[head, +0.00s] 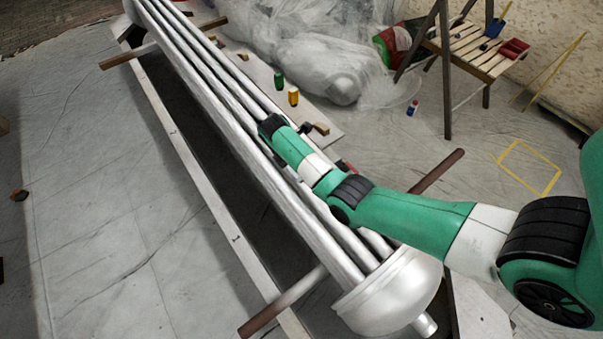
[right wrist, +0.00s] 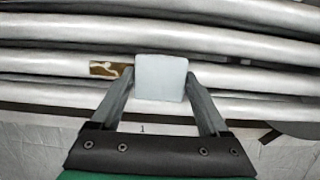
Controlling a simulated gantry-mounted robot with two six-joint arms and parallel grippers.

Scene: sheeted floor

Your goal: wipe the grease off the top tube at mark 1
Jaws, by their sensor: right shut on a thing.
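My right gripper (right wrist: 160,80) is shut on a pale blue-white pad (right wrist: 160,77), gripped at its two sides. The pad is in front of the silver tubes and hides part of them; I cannot tell whether it touches. A brown, shiny grease patch (right wrist: 104,69) shows on one tube (right wrist: 60,68), just left of the pad. The mark 1 (right wrist: 142,129) is on the pale surface below the tubes in the right wrist view. In the head view my green right arm reaches over the tube bundle (head: 215,95); its gripper is hidden there. My left gripper is not in view.
The bundle ends in a silver cap (head: 391,295) and rests across wooden bars (head: 285,300). Small green (head: 279,81) and yellow (head: 293,96) bottles stand on a board behind it. A slatted wooden stand (head: 480,50) is at upper right. The sheeted floor at left is mostly clear.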

